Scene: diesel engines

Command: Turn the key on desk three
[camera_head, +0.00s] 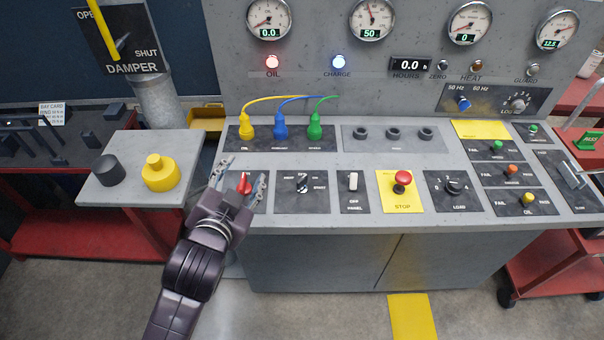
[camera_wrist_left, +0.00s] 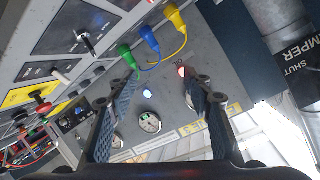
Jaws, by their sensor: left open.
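The desk (camera_head: 340,245) is a grey console with a sloped gauge panel behind. The key switch (camera_head: 303,184), a small metal and black piece on a dark plate with printed positions, sits right of my left gripper. What seems to be the same key (camera_wrist_left: 86,43) shows at the upper left in the left wrist view. My left gripper (camera_head: 243,178) is open, with its fingers either side of a red knob (camera_head: 244,186) on the desk's left plate. Contact cannot be told. In the left wrist view the open fingers (camera_wrist_left: 158,92) hold nothing.
Yellow (camera_head: 247,128), blue (camera_head: 280,128) and green (camera_head: 315,128) plugs with cables stand behind the gripper. A white switch (camera_head: 353,182) and red stop button (camera_head: 402,182) lie to the right. A side shelf with a yellow knob (camera_head: 160,175) stands left.

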